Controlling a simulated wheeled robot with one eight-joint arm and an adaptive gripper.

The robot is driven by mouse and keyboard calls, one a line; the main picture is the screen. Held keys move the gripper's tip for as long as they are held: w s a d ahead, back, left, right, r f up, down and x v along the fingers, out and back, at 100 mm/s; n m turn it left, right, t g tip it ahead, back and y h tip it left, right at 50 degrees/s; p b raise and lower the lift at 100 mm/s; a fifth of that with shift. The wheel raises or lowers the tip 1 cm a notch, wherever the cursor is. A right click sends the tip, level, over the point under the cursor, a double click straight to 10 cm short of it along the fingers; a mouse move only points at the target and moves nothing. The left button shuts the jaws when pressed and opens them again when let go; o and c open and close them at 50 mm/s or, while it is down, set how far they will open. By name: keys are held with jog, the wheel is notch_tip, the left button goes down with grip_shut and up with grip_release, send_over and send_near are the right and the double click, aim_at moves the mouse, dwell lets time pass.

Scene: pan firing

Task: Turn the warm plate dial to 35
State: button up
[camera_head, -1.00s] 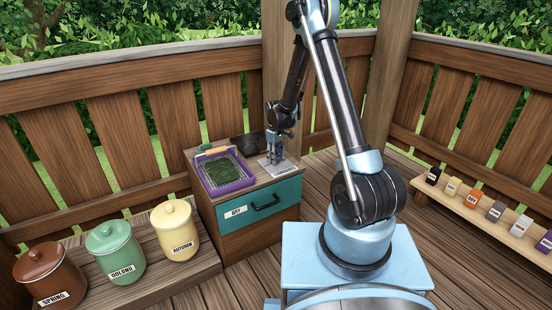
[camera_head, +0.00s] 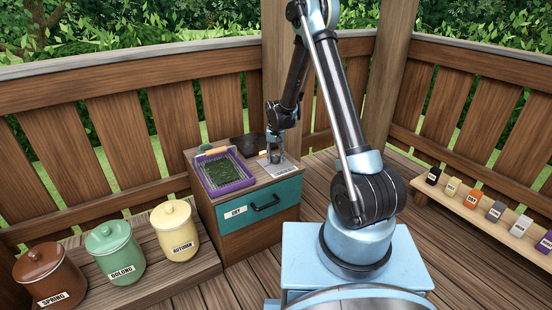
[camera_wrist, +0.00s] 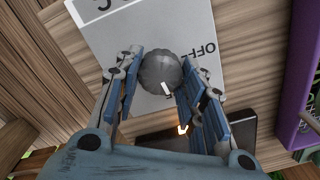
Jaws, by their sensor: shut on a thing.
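The warm plate dial is a round, dark grey, ridged knob (camera_wrist: 161,74) with a small white pointer mark, seen in the wrist view. It sits on a pale grey panel (camera_wrist: 185,25) printed with "OFF" and other partly hidden lettering. My gripper (camera_wrist: 160,85) is shut on the knob, one blue-padded finger on each side. The head view shows my gripper (camera_head: 274,160) pointing down at the panel (camera_head: 280,171) on top of the wooden cabinet; the knob is hidden there. I cannot read a number at the pointer.
A purple tray (camera_head: 228,188) of dark green leaves lies left of the panel, and a dark pan-like thing (camera_head: 245,146) behind. The cabinet has a teal drawer (camera_head: 262,205). Lidded canisters (camera_head: 115,251) stand at left; a shelf of small labelled blocks (camera_head: 486,205) is at right.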

aim_at(276, 157)
jog(key=shift+d+m, duration=0.15)
jog(key=shift+m, duration=0.95)
jog(key=o, duration=1)
jog(key=shift+o, duration=0.2)
notch_tip(276, 157, up, 12)
